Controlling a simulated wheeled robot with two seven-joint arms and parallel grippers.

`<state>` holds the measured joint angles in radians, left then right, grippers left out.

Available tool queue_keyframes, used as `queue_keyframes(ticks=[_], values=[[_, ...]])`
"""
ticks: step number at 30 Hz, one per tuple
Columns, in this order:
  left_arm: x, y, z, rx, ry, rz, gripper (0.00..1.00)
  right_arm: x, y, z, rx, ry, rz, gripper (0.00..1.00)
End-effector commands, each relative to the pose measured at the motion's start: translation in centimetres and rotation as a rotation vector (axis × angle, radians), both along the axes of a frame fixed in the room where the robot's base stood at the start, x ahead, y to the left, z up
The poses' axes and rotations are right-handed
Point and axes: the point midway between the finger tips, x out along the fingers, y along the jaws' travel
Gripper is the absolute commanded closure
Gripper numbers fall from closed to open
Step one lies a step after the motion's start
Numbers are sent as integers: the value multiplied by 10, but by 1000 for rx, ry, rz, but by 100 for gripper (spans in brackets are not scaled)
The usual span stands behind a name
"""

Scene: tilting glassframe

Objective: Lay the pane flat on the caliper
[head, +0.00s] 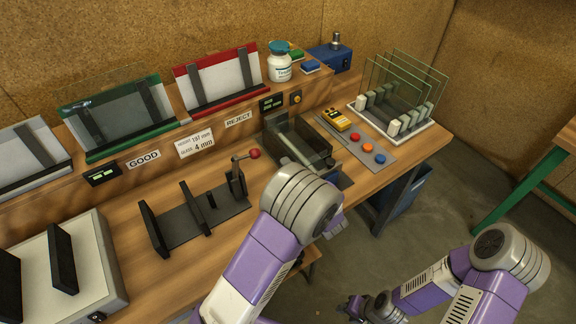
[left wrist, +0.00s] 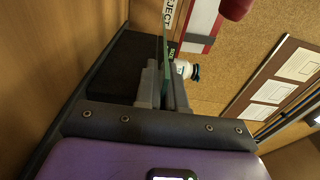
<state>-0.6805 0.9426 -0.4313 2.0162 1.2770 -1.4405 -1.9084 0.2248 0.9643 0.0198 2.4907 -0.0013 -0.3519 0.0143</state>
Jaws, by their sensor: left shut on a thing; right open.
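The pane (left wrist: 166,68) is a thin greenish sheet, seen nearly edge-on in the left wrist view. My left gripper (left wrist: 165,90) is shut on it. In the head view my left wrist mostly hides this gripper, beside a dark open tray. The caliper (head: 208,224) is a black fixture on the bench with upright jaws and a red-knobbed lever (head: 254,154). It stands empty, left of my left wrist. My right gripper (head: 362,307) is open and low at the bottom edge, away from the bench.
The dark tray (head: 272,140) lies behind my left wrist. A rack (head: 418,135) with several upright panes stands at the right end. Green GOOD (head: 150,139) and red REJECT (head: 216,99) stands line the back. A white-topped block (head: 92,285) sits front left.

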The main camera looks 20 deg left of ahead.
Motion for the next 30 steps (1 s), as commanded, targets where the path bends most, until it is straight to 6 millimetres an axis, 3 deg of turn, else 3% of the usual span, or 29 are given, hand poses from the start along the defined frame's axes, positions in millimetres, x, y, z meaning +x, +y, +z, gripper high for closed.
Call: queue_keyframes(ticks=[2, 3, 9, 19, 30], values=[[0, 0, 1, 1, -5, 1, 100, 0, 0, 1, 0, 0, 0, 57], [0, 0, 1, 0, -6, 1, 88, 0, 0, 1, 0, 0, 0, 57], [0, 0, 0, 0, -3, 1, 61, 0, 0, 1, 0, 0, 0, 57], [-3, -4, -1, 0, 4, -2, 61, 0, 0, 2, 0, 0, 0, 57], [-40, -48, 0, 1, 1, -2, 61, 0, 0, 14, 0, 0, 0, 57]])
